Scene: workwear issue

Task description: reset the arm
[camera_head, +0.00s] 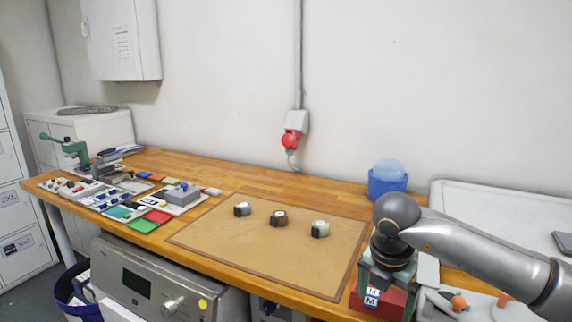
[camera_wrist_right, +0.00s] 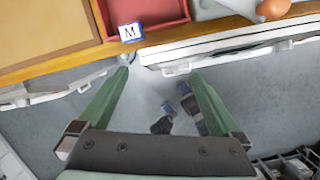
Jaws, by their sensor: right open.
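My right arm comes in from the right in the head view. Its gripper (camera_head: 384,276) points down at the table's front right, by a red bin (camera_head: 390,303) with an "M" label. In the right wrist view the two green fingers of my right gripper (camera_wrist_right: 161,72) stand wide apart with nothing held between them. They are over the table's front edge and the grey floor; the red bin (camera_wrist_right: 150,12) and its label (camera_wrist_right: 130,32) lie just beyond the left fingertip. My left arm and gripper are not in view.
A tan mat (camera_head: 215,236) holds three small roll-like items, the middle one brown (camera_head: 279,218). A blue tub (camera_head: 387,181) stands behind my right gripper. A white tray (camera_head: 500,197) is at right. Tools and coloured patches crowd the left; a green press (camera_head: 72,149) stands there.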

